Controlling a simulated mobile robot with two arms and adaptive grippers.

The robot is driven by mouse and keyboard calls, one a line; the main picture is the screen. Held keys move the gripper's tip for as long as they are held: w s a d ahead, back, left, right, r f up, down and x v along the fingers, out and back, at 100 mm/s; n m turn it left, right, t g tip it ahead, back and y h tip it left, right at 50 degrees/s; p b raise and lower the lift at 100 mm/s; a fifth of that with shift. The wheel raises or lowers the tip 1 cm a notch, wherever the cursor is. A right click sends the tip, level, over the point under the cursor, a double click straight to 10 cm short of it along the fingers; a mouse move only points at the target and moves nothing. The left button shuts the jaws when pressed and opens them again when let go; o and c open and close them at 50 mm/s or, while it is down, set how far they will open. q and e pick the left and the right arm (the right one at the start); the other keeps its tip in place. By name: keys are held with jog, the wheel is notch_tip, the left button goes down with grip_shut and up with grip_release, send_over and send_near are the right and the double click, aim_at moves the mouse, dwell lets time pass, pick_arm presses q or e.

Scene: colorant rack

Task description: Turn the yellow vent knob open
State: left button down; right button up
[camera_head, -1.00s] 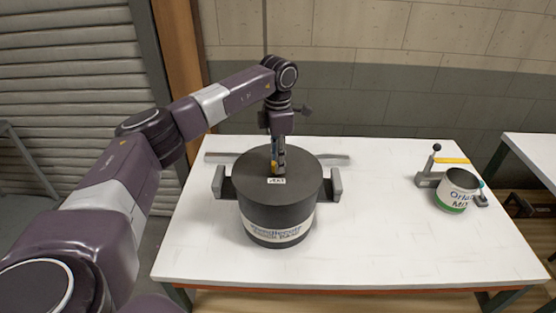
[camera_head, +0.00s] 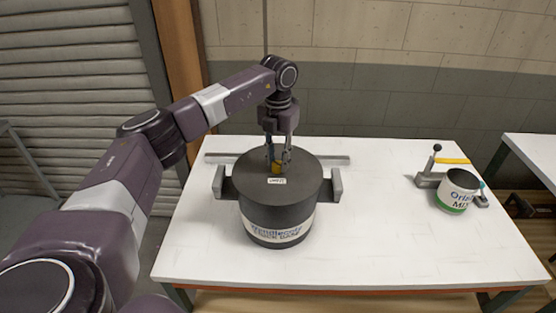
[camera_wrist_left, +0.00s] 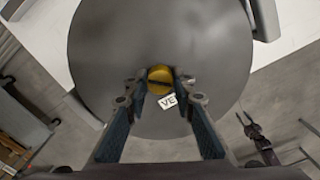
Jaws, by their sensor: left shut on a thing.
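The yellow vent knob (camera_head: 277,167) sits on the flat dark top of a large drum (camera_head: 300,180) on the white table. In the left wrist view the knob (camera_wrist_left: 160,79) is round with a dark slot line across it, beside a small white label (camera_wrist_left: 168,101). My left gripper (camera_head: 279,165) points straight down over the lid, with one finger on each side of the knob. In the left wrist view the left gripper (camera_wrist_left: 160,84) is shut on the knob.
Grey clamps (camera_head: 336,184) flank the drum. At the right stands a small white and green can (camera_head: 456,192) in a holder with a black-knobbed lever (camera_head: 436,149) and a yellow bar (camera_head: 452,161). The table's front and middle right are clear.

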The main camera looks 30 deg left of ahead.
aim_at(278, 163)
pick_arm(q)
jog(key=n, duration=0.4)
jog(key=shift+r+n, duration=0.1)
jog(key=shift+n, duration=0.2)
jog(key=shift+a+n, duration=0.1)
jog(key=shift+n, duration=1.8)
jog(key=c, duration=1.6)
grip_release()
notch_tip(278, 163, up, 12)
jog(key=shift+f, duration=0.1)
